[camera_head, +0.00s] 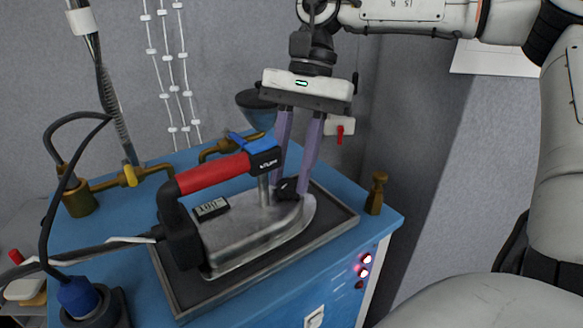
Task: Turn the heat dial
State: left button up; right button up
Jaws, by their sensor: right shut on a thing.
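A steam iron (255,238) with a grey metal body and a red and black handle (211,174) rests on a dark tray on a blue station. A small black dial (288,188) sits on top of the iron near its front. My right gripper (287,188) comes down from above with two purple fingers around the dial. It is shut on the dial, which the fingers partly hide. My left gripper is not in view.
The blue station top (340,190) carries the dark tray (335,226). A brass fitting (376,192) stands at its right corner. Brass pipes with a yellow valve (130,176) and a black cable (70,190) are at left. Lit buttons (366,259) show on the front.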

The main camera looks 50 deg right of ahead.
jog(key=o, duration=1.1)
jog(key=shift+c, duration=0.2)
jog(key=shift+r, duration=0.1)
jog(key=v, duration=1)
jog(key=shift+r, duration=0.1)
